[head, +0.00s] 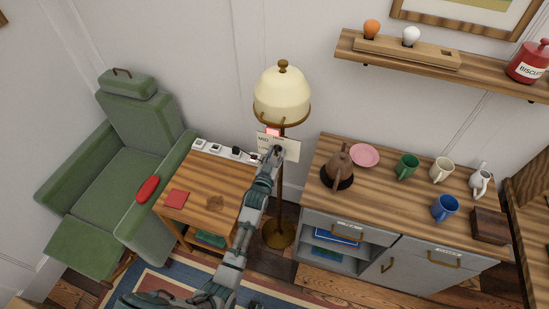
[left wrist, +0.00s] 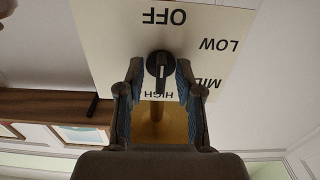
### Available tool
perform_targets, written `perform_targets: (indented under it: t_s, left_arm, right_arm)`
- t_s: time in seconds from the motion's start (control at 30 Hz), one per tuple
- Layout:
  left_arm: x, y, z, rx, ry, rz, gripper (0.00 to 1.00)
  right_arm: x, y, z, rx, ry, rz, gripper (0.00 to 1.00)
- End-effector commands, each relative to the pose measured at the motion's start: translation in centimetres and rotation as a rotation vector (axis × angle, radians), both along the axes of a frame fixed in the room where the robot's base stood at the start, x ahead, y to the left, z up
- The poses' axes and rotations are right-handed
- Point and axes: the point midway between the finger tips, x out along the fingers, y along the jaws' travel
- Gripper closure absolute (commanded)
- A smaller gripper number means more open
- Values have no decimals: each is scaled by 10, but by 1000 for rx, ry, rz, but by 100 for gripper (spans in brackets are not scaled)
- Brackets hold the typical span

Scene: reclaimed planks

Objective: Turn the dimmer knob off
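The dimmer knob (left wrist: 160,64) is black and round with a white line, on a pale plate (left wrist: 105,38) marked OFF, LOW, HIGH and a partly covered label. The plate is upside down in the left wrist view, with OFF above the knob and HIGH below. The white line runs up and down the picture; which end points is hard to tell. My left gripper (left wrist: 159,72) is open, with one finger on each side of the knob and gaps visible. In the head view the plate (head: 292,148) is on the wall behind my left gripper (head: 277,152). My right gripper is out of view.
A floor lamp (head: 282,98) stands close to the plate and my left arm. A wooden side table (head: 230,180) with a power strip (head: 216,149) is at left, beside a green armchair (head: 120,175). A cabinet (head: 325,145) with mugs stands at right.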

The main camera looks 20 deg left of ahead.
Motion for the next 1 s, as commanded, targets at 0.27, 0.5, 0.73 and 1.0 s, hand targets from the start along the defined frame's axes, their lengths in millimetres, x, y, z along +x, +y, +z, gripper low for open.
perform_targets:
  t_s: [0.27,0.5,0.73,1.0]
  left_arm:
    - [-44,1,-2,1,3,0,65]
    - [-94,3,-2,0,4,-1,65]
    - [-116,3,-2,0,3,-1,65]
    - [-117,3,-2,0,2,-1,65]
  right_arm:
    - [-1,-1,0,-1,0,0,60]
    - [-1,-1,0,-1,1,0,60]
    - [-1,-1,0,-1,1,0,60]
    - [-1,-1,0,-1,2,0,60]
